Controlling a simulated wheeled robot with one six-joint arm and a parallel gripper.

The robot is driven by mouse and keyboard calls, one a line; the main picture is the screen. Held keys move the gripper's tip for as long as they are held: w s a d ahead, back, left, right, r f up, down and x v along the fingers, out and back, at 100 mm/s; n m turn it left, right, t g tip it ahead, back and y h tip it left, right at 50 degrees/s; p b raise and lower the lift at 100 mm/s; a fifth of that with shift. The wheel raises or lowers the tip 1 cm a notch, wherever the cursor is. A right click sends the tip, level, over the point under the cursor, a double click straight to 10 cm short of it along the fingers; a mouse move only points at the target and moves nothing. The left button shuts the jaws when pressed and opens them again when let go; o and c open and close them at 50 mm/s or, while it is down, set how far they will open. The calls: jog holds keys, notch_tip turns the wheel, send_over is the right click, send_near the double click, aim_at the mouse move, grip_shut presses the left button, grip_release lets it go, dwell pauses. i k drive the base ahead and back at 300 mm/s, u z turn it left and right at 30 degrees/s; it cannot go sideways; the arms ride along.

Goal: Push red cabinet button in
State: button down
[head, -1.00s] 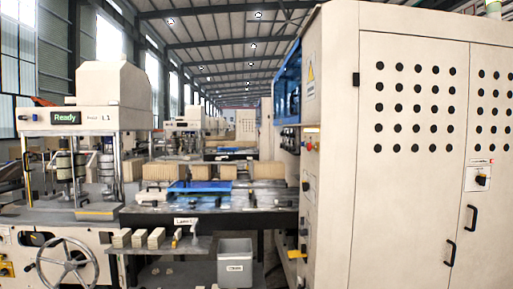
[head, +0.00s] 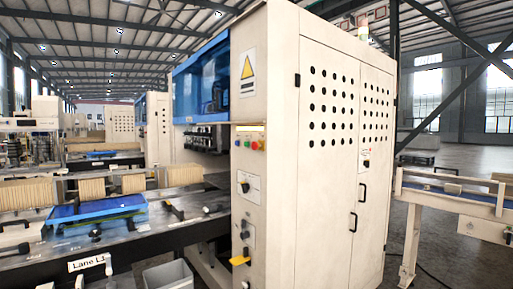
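The cream cabinet (head: 335,190) stands right of the middle in the head view. Its narrow left-hand side carries a row of small coloured buttons below a yellowish strip. The buttons are too small to tell whether any is pressed in. My gripper is not in view, and nothing covers the button row.
A black knob (head: 245,187) and a yellow handle (head: 240,261) sit lower on the same side. A machine table (head: 150,238) with a blue tray adjoins the cabinet at left. A grey bin (head: 168,275) stands below. A conveyor (head: 455,190) is at right.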

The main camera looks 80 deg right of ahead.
aim_at(255, 145)
jog(key=z, duration=0.65)
jog(key=i, duration=0.7)
jog(key=z, duration=1.3)
jog(key=i, duration=0.45)
jog(key=z, duration=0.35)
